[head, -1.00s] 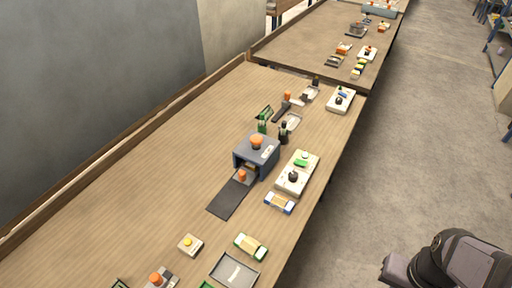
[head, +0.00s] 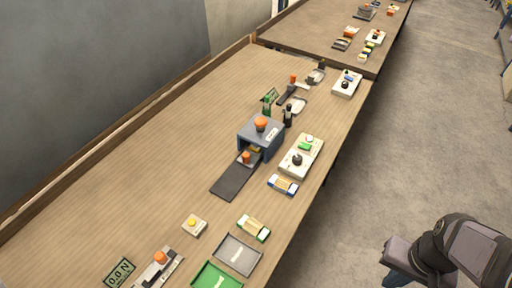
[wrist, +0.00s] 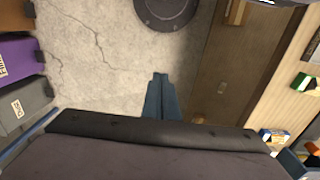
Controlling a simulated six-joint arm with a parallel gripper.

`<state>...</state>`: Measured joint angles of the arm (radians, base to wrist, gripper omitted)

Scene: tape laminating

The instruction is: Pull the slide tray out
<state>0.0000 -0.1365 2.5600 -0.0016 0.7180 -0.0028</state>
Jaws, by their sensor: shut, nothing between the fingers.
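A blue-grey box-shaped laminating unit (head: 258,136) with an orange knob on top stands mid-table in the head view. A small slide tray with an orange knob (head: 246,157) sits at its front opening, over a dark flat strip (head: 234,183) running out toward the lower left. How far the tray sits inside is hidden by the housing. My gripper (head: 392,281) is off the table's right side, over the floor, well apart from the tray. In the wrist view its blue fingers (wrist: 160,76) are together and empty, with concrete floor behind them.
White control boxes (head: 302,158) and tape boxes (head: 283,184) stand between the unit and the table's right edge. Green and grey trays (head: 238,254) lie at the near end. The tabletop (head: 150,185) left of the strip is clear. Coloured bins (wrist: 18,58) show in the wrist view.

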